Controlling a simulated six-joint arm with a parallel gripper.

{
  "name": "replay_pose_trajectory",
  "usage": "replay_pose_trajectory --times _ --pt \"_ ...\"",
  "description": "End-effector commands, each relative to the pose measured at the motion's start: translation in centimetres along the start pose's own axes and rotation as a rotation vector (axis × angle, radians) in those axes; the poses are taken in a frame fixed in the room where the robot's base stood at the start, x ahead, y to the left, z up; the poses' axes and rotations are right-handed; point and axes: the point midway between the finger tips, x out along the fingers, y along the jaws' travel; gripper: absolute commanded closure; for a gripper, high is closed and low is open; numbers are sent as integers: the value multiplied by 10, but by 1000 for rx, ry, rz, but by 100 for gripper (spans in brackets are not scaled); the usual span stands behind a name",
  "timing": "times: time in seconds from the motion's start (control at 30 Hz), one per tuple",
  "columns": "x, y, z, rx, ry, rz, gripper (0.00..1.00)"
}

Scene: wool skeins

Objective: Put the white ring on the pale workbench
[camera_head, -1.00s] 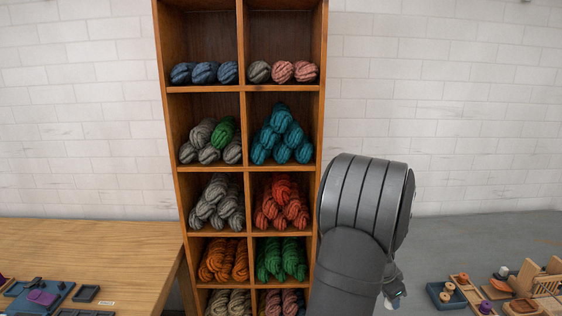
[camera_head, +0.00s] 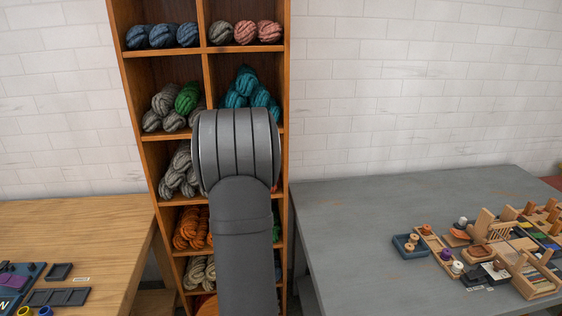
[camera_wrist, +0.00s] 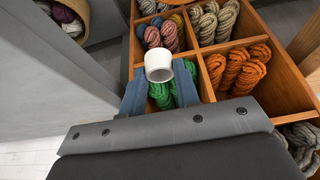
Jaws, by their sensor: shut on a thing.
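The white ring (camera_wrist: 158,66) shows in the wrist view between the two blue fingers of my gripper (camera_wrist: 160,80), which is shut on it. The ring is held up in front of the shelf compartments, and its round opening shows. In the head view my gripper and the ring are hidden by my arm. The pale wooden workbench (camera_head: 85,228) stands at the lower left of the head view, left of the shelf, with a bare stretch of top.
The wooden shelf (camera_head: 285,90) of wool skeins stands in the middle behind my arm. A grey bench (camera_head: 345,225) on the right carries a blue tray (camera_head: 398,248) and wooden racks. Dark trays (camera_head: 48,297) and small rings lie at the pale workbench's front left.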

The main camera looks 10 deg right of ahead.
Motion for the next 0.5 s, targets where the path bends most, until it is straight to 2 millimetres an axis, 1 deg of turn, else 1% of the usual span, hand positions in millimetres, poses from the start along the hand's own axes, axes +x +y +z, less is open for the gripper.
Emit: replay_pose_trajectory --times 0.07,0.17,0.27,0.37,0.47,0.5 --pt "0 -1 0 -3 0 -1 92" --pt "0 4 0 12 0 5 92" --pt "-1 18 -2 59 0 25 92" --pt "-4 43 -4 147 1 62 92" --pt "-8 79 -4 273 1 114 92" --pt "-10 96 -3 330 1 138 92"
